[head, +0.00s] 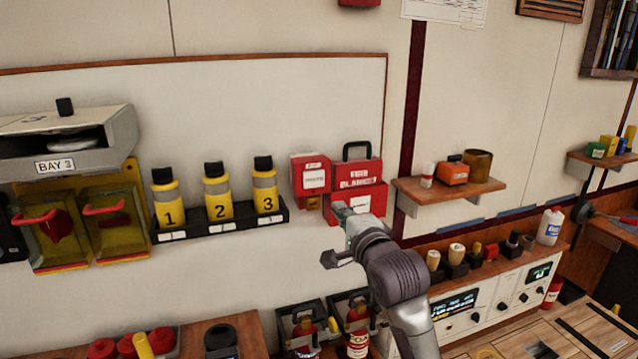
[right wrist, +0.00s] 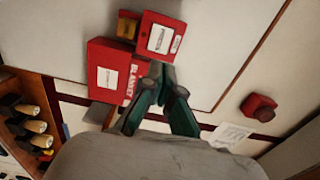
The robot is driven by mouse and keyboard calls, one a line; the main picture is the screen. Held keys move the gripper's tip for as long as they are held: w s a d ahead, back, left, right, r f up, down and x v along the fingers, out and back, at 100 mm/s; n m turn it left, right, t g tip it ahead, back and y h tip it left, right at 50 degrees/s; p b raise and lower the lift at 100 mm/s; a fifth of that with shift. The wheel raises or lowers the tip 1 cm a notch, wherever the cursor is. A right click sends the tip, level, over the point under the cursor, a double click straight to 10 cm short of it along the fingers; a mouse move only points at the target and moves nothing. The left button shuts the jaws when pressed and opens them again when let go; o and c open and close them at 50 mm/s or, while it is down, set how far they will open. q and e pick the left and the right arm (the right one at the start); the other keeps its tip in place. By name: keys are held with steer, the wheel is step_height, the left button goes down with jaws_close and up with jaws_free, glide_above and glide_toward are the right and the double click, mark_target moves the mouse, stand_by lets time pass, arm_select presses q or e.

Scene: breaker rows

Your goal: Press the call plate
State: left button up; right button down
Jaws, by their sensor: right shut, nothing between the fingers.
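A red wall box with a white label plate (head: 314,179), which looks like the call plate, hangs on the white board in the head view. In the right wrist view the same red box (right wrist: 162,38) is near the top middle. Its label is too small to read for certain. My right gripper (head: 341,210) is shut and empty, just below and right of it in the head view. In the right wrist view the shut fingertips (right wrist: 157,72) point toward the box's lower edge. I cannot tell whether they touch anything. My left gripper is not in view.
Red blanket cases (head: 358,172) sit right beside the box, close to my right gripper. A rack of numbered yellow bottles (head: 220,226) is to the left. A wooden shelf (head: 450,192) juts out on the right. Extinguishers (head: 357,333) stand below.

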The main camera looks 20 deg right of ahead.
mark_target(315, 181)
steer(key=w+p, duration=0.6)
steer(key=w, duration=0.7)
steer(key=shift+a, duration=0.15)
steer(key=shift+w+f+p, duration=0.1)
steer(key=shift+w+p, duration=0.2)
steer(key=shift+w, duration=0.3)
